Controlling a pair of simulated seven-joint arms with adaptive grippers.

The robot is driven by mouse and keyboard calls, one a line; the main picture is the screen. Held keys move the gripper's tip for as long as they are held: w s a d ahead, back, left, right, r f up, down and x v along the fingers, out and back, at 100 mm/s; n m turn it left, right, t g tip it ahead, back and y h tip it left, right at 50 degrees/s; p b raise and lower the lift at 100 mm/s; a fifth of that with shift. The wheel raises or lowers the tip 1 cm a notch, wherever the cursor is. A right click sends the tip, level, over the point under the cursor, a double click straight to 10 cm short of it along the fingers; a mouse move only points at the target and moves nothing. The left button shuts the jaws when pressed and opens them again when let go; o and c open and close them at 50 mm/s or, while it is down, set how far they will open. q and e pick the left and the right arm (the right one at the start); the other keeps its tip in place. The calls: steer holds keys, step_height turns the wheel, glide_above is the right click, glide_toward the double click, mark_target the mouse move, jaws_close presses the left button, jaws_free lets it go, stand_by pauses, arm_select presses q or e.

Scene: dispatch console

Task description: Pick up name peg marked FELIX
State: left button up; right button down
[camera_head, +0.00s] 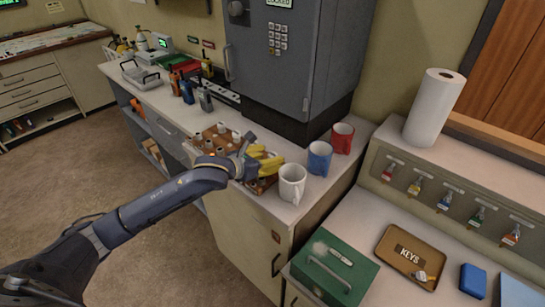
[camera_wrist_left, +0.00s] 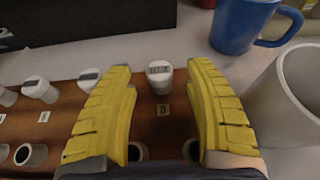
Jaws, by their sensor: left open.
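A brown wooden peg board (camera_wrist_left: 60,108) lies on the counter and holds several white-topped pegs with small dark labels. It also shows in the head view (camera_head: 261,187), partly covered by my left gripper. My left gripper (camera_head: 268,166), with yellow fingers, is open over the board. In the left wrist view its fingertips (camera_wrist_left: 160,72) stand to either side of one white peg (camera_wrist_left: 159,82), with space between. The label on that peg is too blurred to read, so I cannot tell which peg is FELIX. My right gripper is out of view.
A white mug (camera_head: 292,184) stands close right of my left gripper, with a blue mug (camera_head: 319,158) and a red mug (camera_head: 342,138) behind. A grey safe (camera_head: 285,75) rises behind the board. A green box (camera_head: 335,270) and a KEYS tray (camera_head: 385,250) sit at right.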

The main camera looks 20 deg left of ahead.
arm_select(q)
steer(key=shift+x, duration=1)
steer(key=shift+c, duration=0.3)
steer(key=c, duration=1)
